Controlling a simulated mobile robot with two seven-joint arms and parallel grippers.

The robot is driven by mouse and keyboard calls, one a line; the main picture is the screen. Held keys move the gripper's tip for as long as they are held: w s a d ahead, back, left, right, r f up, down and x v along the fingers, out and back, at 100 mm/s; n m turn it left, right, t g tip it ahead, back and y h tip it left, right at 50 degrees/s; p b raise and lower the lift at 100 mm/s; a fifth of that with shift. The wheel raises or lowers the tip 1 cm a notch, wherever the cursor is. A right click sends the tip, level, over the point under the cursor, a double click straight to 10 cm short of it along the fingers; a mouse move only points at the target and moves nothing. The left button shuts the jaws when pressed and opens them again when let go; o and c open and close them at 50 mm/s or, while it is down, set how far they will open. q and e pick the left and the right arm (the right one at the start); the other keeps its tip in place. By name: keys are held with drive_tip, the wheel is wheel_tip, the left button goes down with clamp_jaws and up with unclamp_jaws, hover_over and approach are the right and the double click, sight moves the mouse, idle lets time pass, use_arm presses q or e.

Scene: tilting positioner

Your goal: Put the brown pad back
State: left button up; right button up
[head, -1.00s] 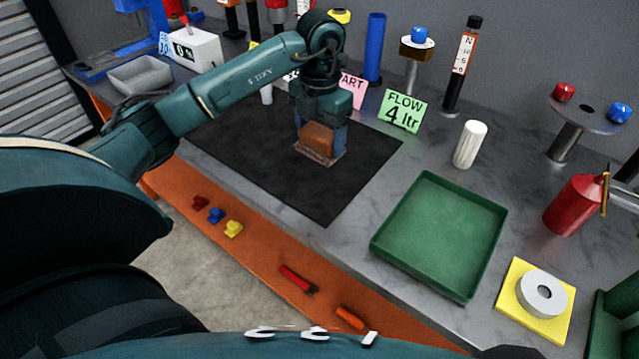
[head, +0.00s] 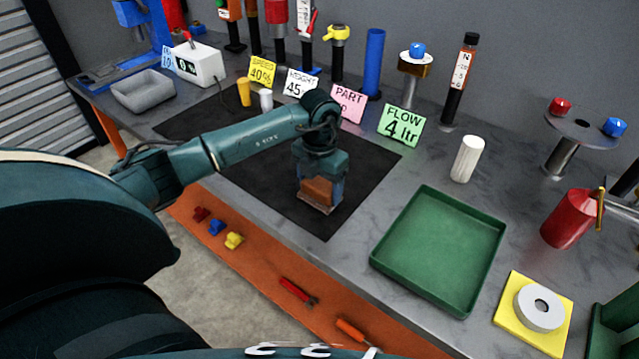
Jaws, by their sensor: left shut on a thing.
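The brown pad (head: 318,191) is a small brown block between the fingers of my left gripper (head: 320,197). The gripper points down and is shut on the pad, low over the black mat (head: 265,185). I cannot tell whether the pad's lower edge touches the mat. The gripper hides part of the pad. My right gripper is not in the head view.
A green tray (head: 440,306) lies right of the mat, with a white cylinder (head: 467,159) behind it. Coloured cards such as the green FLOW card (head: 401,124) stand along the back. A red canister (head: 568,219) and a yellow square with a white ring (head: 540,307) are at right.

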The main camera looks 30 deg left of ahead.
sight(320, 183)
use_arm(q)
drive_tip(key=shift+f, duration=0.15)
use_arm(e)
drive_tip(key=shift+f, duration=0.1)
use_arm(q)
drive_tip(key=o, duration=0.9)
drive_tip(key=shift+o, duration=0.2)
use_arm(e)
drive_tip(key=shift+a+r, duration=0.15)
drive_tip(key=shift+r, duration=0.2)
use_arm(q)
drive_tip(key=shift+r, duration=0.35)
wheel_tip(320, 183, up, 12)
drive_tip(key=b, duration=0.1)
drive_tip(key=shift+f+b, duration=0.2)
drive_tip(key=shift+b, duration=0.15)
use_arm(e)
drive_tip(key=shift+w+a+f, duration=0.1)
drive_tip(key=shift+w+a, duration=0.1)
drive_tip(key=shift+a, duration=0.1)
